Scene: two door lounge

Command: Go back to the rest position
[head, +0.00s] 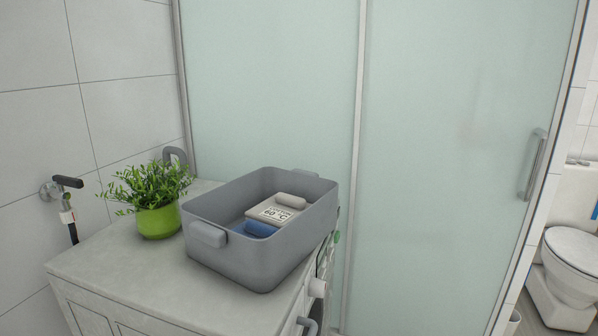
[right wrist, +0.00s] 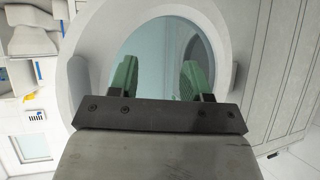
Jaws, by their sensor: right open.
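My right gripper (right wrist: 160,74) shows in the right wrist view with its two green fingers apart and nothing between them. It is in front of a round, glassy opening with a pale rim (right wrist: 90,52), which looks like a washing machine door. I cannot tell how far away that is. In the head view a small green bit shows at the right edge of the worktop, possibly a fingertip of mine. My left gripper is in neither view.
A frosted glass screen (head: 450,130) stands behind; a toilet (head: 573,262) is far right.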

